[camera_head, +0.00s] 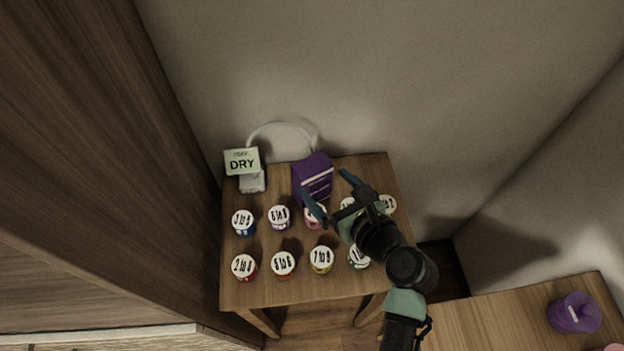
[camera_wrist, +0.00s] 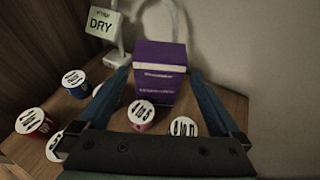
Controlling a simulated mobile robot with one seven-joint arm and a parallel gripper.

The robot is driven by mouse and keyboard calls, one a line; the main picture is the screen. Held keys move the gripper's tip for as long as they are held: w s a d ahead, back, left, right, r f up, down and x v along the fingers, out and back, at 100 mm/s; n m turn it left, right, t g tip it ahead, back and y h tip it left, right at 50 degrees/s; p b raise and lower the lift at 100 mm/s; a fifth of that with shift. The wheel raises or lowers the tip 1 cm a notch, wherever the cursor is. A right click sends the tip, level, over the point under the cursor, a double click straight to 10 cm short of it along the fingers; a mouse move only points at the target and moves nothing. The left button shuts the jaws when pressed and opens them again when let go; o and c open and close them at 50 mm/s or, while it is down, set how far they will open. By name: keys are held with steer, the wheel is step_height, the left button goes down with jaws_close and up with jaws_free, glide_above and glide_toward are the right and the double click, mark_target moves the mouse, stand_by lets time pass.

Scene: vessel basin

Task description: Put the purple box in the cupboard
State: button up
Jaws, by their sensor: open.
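The purple box (camera_head: 313,178) stands upright at the back of a small wooden table, near the wall. In the wrist view the purple box (camera_wrist: 160,72) stands ahead, between my two blue fingers and apart from them. My gripper (camera_head: 328,190) is open and empty, in front of and above the box; its fingers also show in the wrist view (camera_wrist: 160,88). A tall wooden panel (camera_head: 100,110) stands at the left; I cannot tell whether it belongs to the cupboard. No open cupboard inside shows.
Several white-lidded tubs, such as a blue one (camera_head: 243,222) and a red one (camera_head: 244,267), stand in rows on the table (camera_head: 300,292). A "DRY" sign (camera_head: 242,161) stands left of the box. A purple container (camera_head: 574,313) is on another surface at the lower right.

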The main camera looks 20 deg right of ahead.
mark_target(318, 175)
steer(key=shift+r+x, duration=0.2)
steer(key=shift+x, duration=1.4)
steer(key=shift+r+x, duration=0.2)
steer(key=shift+x, duration=1.4)
steer(key=shift+w, duration=0.15)
